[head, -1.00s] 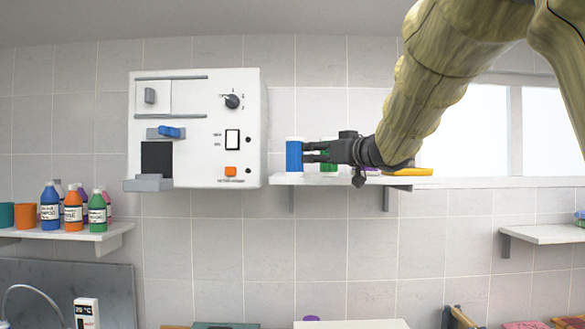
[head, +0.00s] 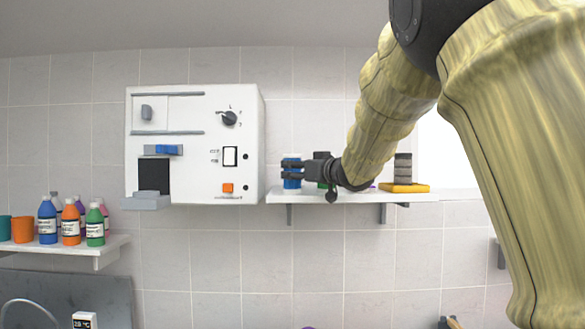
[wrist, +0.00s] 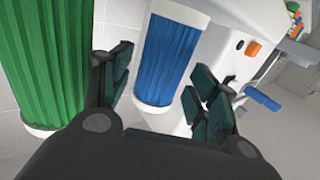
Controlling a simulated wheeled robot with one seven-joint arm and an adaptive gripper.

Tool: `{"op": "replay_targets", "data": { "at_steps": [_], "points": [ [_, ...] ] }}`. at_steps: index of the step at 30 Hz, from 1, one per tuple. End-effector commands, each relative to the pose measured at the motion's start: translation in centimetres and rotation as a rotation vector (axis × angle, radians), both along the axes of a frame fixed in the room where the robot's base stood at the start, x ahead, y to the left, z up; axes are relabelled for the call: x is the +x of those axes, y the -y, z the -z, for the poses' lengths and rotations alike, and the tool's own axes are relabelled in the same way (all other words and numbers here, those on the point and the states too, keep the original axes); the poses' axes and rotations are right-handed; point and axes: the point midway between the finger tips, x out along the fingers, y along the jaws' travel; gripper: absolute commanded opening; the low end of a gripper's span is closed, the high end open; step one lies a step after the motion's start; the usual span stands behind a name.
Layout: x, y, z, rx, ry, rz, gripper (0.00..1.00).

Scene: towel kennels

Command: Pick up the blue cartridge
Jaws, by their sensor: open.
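The blue cartridge (head: 291,184), a blue ribbed cylinder with white ends, stands upright on the wall shelf in the head view. My gripper (head: 292,170) is at its height, with its dark fingers across it. In the wrist view the blue cartridge (wrist: 168,55) appears between the two spread fingers of my gripper (wrist: 163,76). The gripper is open, and I see no clear grip on the cartridge. A green cartridge (wrist: 42,60) is close outside the left finger in the wrist view; in the head view it is mostly hidden behind my gripper.
The white shelf (head: 345,196) also carries a yellow block (head: 404,188) with a dark grey cylinder (head: 403,166). A white wall machine (head: 195,145) with a knob and orange button is close left of the cartridge. Several bottles stand on a lower left shelf (head: 85,247).

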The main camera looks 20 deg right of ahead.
Motion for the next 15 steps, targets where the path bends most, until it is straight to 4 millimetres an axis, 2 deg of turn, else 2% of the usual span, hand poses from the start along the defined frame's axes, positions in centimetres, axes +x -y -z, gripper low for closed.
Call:
{"op": "replay_targets", "data": {
  "at_steps": [6, 15],
  "points": [
    [1.8, -0.6, -0.2, 0.001, -0.001, 0.0, 0.6],
    [2.1, -0.7, 0.0, 0.001, 0.001, 0.0, 0.6]
  ]
}}
